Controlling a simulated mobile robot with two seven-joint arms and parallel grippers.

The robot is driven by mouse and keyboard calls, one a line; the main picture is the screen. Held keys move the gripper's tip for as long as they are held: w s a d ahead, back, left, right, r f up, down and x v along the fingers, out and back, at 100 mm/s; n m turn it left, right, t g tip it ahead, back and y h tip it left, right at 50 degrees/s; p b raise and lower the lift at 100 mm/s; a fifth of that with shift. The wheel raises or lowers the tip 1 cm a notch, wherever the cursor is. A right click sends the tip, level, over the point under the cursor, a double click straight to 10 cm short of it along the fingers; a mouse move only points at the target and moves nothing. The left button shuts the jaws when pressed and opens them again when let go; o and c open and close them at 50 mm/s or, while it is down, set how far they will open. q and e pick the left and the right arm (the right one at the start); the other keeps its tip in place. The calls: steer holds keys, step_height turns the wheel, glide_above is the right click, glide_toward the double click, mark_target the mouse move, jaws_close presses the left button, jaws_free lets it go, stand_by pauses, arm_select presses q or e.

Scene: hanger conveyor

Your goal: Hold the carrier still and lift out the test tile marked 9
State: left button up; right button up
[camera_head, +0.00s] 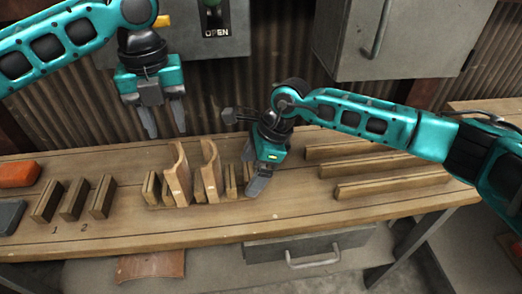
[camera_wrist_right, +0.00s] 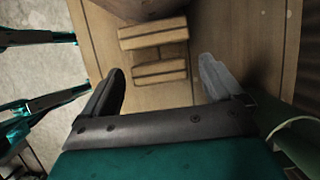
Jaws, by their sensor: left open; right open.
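No number 9 is readable on anything in view, and I cannot tell which piece is the carrier. A wooden rack with two tall curved pieces (camera_head: 177,180) and small slotted blocks stands mid-bench. My left gripper (camera_head: 164,118) is open and empty above and behind the rack, fingers pointing down. My right gripper (camera_head: 253,168) is open at the rack's right end, low over the bench. In the right wrist view, two slotted wooden blocks (camera_wrist_right: 153,34) lie ahead of and between its open fingers (camera_wrist_right: 160,85); I see no contact.
Slotted blocks (camera_head: 73,200) stand at the left, above painted marks 1 and 2. An orange object (camera_head: 18,174) and a grey object (camera_head: 10,216) lie at the far left. Long slotted rails (camera_head: 390,184) lie at the right. The bench's front strip (camera_head: 190,236) is mostly clear.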

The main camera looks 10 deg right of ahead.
steer(key=shift+x, duration=1.35)
